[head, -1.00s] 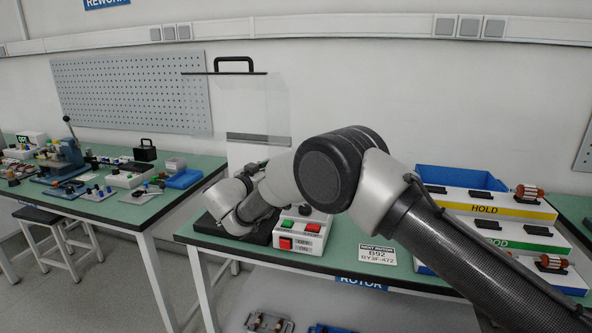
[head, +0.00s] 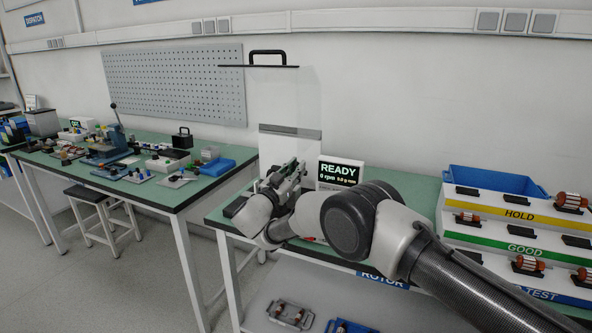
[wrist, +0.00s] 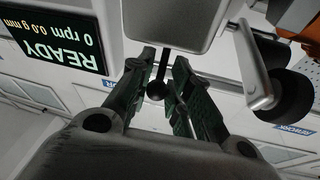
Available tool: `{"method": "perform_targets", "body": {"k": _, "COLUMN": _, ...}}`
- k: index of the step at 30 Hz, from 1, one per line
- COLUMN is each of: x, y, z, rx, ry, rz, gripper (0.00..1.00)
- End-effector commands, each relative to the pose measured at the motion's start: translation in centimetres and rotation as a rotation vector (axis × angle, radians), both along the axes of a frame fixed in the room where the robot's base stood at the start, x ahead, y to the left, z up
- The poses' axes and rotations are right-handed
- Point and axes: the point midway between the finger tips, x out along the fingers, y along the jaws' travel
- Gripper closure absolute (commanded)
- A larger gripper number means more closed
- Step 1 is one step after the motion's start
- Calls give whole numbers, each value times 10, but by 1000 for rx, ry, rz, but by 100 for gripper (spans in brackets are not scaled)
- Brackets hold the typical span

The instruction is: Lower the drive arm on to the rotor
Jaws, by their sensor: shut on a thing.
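In the wrist view my gripper (wrist: 165,85) has its two dark fingers on either side of a black ball knob (wrist: 156,91) on a short black stem. The stem comes out of a grey block (wrist: 168,22), which looks like part of the drive arm. In the head view my gripper (head: 285,178) is at the test machine, small and partly hidden by my own arm. An orange part (wrist: 296,14) shows at the top right corner of the wrist view; I cannot tell if it is the rotor. Contact between drive arm and rotor is not visible.
A display (head: 338,172) reads READY, 0 rpm. A clear guard (head: 290,100) with a black handle (head: 268,57) stands above the machine. At right is a rack with HOLD (head: 518,215) and GOOD rows carrying copper-coloured rotors (head: 570,200). Rollers (wrist: 290,88) sit right of my fingers.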

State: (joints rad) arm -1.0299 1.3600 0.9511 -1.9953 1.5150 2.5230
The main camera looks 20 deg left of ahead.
Motion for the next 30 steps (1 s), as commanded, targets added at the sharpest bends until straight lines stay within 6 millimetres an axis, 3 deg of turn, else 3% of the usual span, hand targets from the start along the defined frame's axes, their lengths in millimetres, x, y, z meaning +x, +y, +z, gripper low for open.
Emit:
{"method": "perform_targets", "body": {"k": 3, "x": 1, "y": -1, "z": 2, "rx": 2, "ry": -2, "rz": -1, "gripper": 100}}
{"method": "perform_targets", "body": {"k": 4, "x": 1, "y": -1, "z": 2, "rx": 2, "ry": -2, "rz": -1, "gripper": 75}}
{"method": "perform_targets", "body": {"k": 5, "x": 1, "y": -1, "z": 2, "rx": 2, "ry": -2, "rz": -1, "gripper": 71}}
{"method": "perform_targets", "body": {"k": 17, "x": -6, "y": 2, "z": -1, "rx": -1, "ry": 1, "rz": 1, "gripper": 71}}
{"method": "perform_targets", "body": {"k": 30, "x": -90, "y": 19, "z": -24, "rx": -1, "ry": 0, "rz": 2, "gripper": 71}}
